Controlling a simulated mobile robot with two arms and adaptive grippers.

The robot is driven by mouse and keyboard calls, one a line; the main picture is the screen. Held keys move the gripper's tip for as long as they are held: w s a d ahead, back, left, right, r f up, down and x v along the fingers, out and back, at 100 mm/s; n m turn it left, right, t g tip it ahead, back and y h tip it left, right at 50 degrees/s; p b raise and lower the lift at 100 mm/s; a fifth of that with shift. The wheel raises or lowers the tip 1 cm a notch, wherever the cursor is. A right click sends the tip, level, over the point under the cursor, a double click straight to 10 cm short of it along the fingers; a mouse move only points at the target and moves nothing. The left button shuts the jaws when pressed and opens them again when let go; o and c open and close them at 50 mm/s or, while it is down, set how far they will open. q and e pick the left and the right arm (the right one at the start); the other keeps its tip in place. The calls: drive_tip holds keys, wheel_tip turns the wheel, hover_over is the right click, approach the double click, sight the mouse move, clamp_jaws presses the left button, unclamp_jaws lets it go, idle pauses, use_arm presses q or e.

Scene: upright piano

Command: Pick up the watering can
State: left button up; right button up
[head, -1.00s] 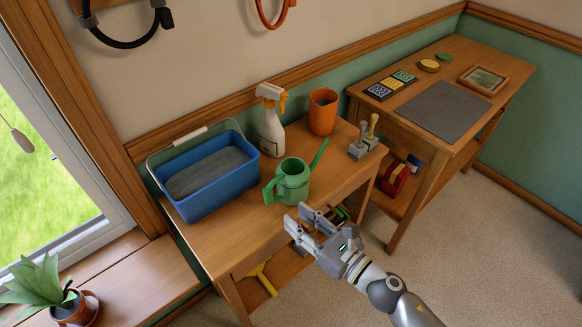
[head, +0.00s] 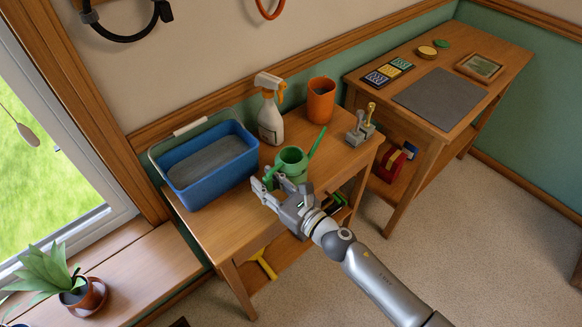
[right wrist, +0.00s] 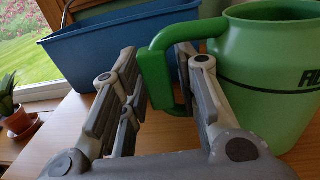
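The green watering can (head: 293,160) stands upright on the wooden table, its spout pointing up to the right in the head view. My right gripper (head: 268,179) is at the can's near left side. In the right wrist view, the can's body (right wrist: 262,75) fills the right side. Its handle (right wrist: 158,68) shows between the two spread fingers of my right gripper (right wrist: 150,85), closer to the right finger. The fingers are open and not closed on the handle. My left gripper is in neither view.
A blue bucket (head: 205,190) stands left of the can. The front left of the tabletop (head: 215,235) is clear.

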sight(266, 178)
clamp_jaws()
idle(0.3)
drive_tip(key=shift+r, duration=0.6)
drive_tip(key=r, duration=0.1)
drive_tip(key=r+p, duration=0.2)
drive_tip(key=shift+s+r, duration=0.2)
drive_tip(key=shift+s, duration=0.1)
drive_tip(key=s+a+r+p, duration=0.2)
drive_tip(key=s+r+p, duration=0.2)
drive_tip(key=s+r, duration=0.4)
drive_tip(key=s, duration=0.5)
drive_tip(key=shift+a+r, duration=0.3)
drive_tip(key=shift+a, duration=0.05)
drive_tip(key=shift+s, duration=0.1)
